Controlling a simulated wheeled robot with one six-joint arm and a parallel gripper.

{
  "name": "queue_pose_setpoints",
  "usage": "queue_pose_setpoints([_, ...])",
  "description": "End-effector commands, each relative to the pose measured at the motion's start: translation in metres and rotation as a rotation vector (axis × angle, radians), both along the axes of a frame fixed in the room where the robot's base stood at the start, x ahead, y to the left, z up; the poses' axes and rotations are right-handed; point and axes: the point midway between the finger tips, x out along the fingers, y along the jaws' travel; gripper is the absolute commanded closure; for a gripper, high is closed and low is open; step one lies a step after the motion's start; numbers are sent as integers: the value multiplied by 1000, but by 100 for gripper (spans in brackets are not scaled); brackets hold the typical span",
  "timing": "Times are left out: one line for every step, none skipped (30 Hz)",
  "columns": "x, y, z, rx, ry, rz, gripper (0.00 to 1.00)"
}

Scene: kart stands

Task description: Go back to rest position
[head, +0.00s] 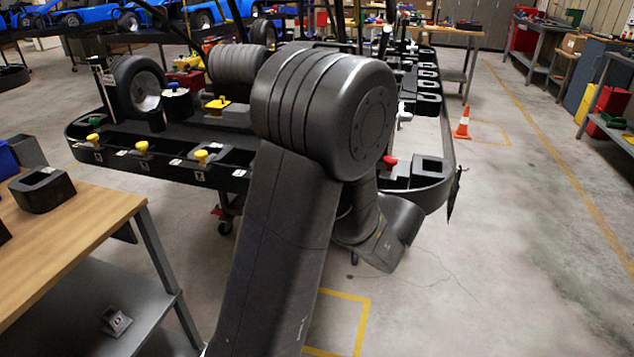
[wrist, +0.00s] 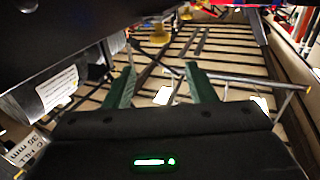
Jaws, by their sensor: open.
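My gripper (wrist: 161,85) shows in the wrist view as two green fingers standing apart, with nothing seen between them. In the head view my dark arm fills the middle of the picture, and its bulky joint hides the gripper and part of the kart behind it. The kart (head: 85,148) is a long black frame on a stand, with yellow knobs along its near edge and a black wheel (head: 136,86) at the left.
A wooden bench (head: 75,235) at the left holds a black open block (head: 42,189); a small grey part (head: 115,321) lies on its lower shelf. An orange cone (head: 462,124) stands behind at right. The floor at right is free. In the wrist view a dark surface hangs close overhead.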

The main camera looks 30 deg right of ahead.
Motion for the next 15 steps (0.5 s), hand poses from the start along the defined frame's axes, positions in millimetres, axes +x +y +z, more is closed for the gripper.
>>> queue_pose_setpoints([-4, -2, 0, 0, 0, -1, 50])
queue_pose_setpoints([-6, -2, 0, 0, 0, -1, 50])
queue_pose_setpoints([-8, -3, 0, 0, -1, -1, 50])
queue_pose_setpoints([-9, -3, 0, 0, -1, 0, 50])
queue_pose_setpoints([-9, -3, 0, 0, -1, 0, 50])
queue_pose_setpoints([-10, -3, 0, 0, -1, 0, 50])
queue_pose_setpoints([-10, -3, 0, 0, -1, 1, 50])
queue_pose_setpoints([-10, -3, 0, 0, -1, 1, 50])
queue_pose_setpoints([-10, -3, 0, 0, -1, 1, 50])
queue_pose_setpoints([-10, -3, 0, 0, -1, 1, 50])
queue_pose_setpoints([-10, -3, 0, 0, -1, 1, 50])
queue_pose_setpoints([-10, -3, 0, 0, -1, 1, 50])
queue_pose_setpoints([-10, -3, 0, 0, -1, 1, 50])
queue_pose_setpoints([-10, -3, 0, 0, -1, 1, 50])
queue_pose_setpoints([-10, -3, 0, 0, -1, 1, 50])
